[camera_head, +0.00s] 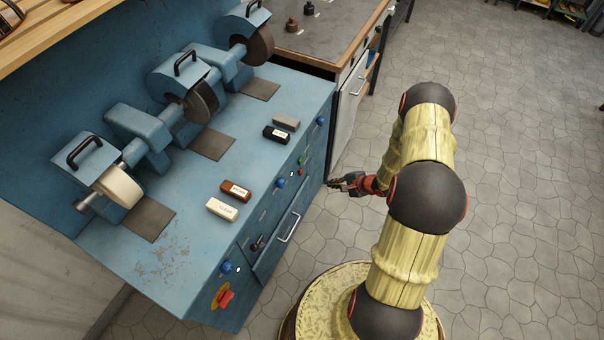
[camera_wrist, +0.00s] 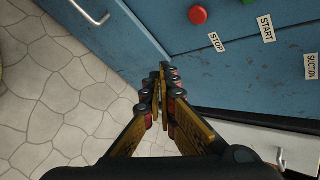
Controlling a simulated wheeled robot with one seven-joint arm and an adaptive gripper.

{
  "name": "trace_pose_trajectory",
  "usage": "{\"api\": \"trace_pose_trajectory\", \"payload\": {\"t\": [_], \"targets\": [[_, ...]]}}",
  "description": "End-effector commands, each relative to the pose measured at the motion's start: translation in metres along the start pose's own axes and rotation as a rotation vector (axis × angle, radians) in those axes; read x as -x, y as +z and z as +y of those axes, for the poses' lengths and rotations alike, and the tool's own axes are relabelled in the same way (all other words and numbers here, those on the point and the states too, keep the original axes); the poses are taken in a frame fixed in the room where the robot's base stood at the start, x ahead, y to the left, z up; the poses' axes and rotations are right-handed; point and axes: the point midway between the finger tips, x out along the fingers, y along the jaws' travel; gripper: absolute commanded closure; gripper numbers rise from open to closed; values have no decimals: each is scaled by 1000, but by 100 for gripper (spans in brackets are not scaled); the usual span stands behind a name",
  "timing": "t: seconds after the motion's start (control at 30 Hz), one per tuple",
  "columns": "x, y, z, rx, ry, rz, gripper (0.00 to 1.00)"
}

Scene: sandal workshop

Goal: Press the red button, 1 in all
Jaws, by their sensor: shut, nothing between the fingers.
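A round red button (camera_wrist: 198,15) with a STOP label (camera_wrist: 216,42) beside it is on the blue cabinet front, at the top of the wrist view. A small red button (camera_head: 299,173) also shows on the cabinet front in the head view. A larger red knob (camera_head: 226,299) on a yellow plate is at the cabinet's near end. My gripper (camera_head: 335,181) is in front of the cabinet, apart from the small red button. In the wrist view its fingers (camera_wrist: 163,72) are shut and empty, below and left of the red button.
The blue bench (camera_head: 195,250) carries several grinding and buffing wheels and labelled blocks. A drawer handle (camera_head: 289,227) sticks out from its front. Another workbench (camera_head: 322,35) with a white cabinet stands beyond. The stone floor (camera_head: 510,190) at right is clear.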

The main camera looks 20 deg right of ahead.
Motion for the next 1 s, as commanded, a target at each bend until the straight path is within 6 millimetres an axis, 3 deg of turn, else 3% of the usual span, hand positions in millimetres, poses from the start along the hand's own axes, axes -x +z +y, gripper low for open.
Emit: {"api": "trace_pose_trajectory", "payload": {"t": [0.37,1.0], "targets": [[-3,1,-2,2,1,1,100],[-52,39,-39,3,1,1,100]]}}
